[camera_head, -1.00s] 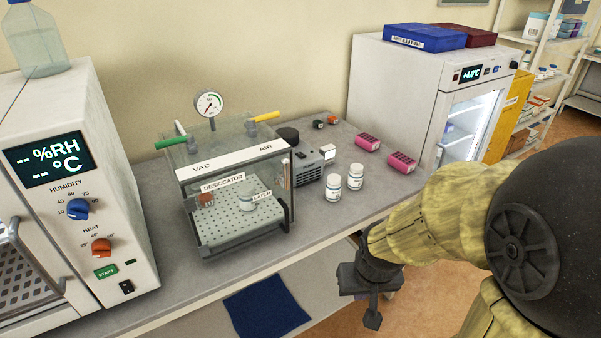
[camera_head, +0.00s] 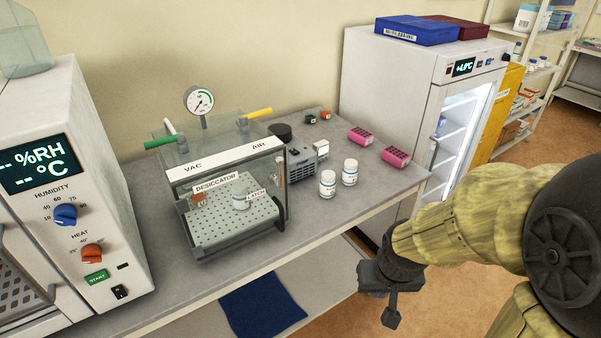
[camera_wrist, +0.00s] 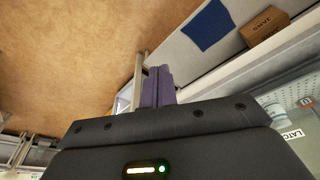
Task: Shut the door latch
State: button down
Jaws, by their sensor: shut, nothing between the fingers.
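The desiccator (camera_head: 215,205) is a clear box on the bench, with a label reading DESICCATOR on its front. A LATCH label (camera_head: 256,195) sits at the right of its front, and it shows at the right edge of the wrist view (camera_wrist: 292,134). A metallic upright piece (camera_head: 280,172) stands at the front right edge near that label. I cannot tell the latch's position. The door looks flush with the box front. My gripper (camera_head: 390,316) is off the bench's front edge, right of and lower than the desiccator. Its fingers (camera_wrist: 158,88) are together and empty in the wrist view.
Pink racks (camera_head: 395,157) lie farther right. A humidity chamber (camera_head: 70,190) is at left, a fridge (camera_head: 415,110) at right. Open floor lies before the bench.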

jog(key=w+a+r+m+t+y+p, duration=0.1)
jog(key=w+m+t+y, duration=0.2)
jog(key=w, duration=0.4)
jog(key=w+a+r+m+t+p, duration=0.15)
jog(key=w+t, duration=0.25)
jog(key=w, duration=0.4)
jog(key=w+a+r+m+t+y, duration=0.3)
jog(key=a+r+m+t+y, duration=0.1)
jog(key=a+r+m+y, duration=0.1)
notch_tip(320, 180, up, 3)
jog(key=m+y, duration=0.1)
jog(key=y, duration=0.1)
jog(key=shift+w+a+f+t+y, duration=0.2)
jog(key=shift+t+y, duration=0.2)
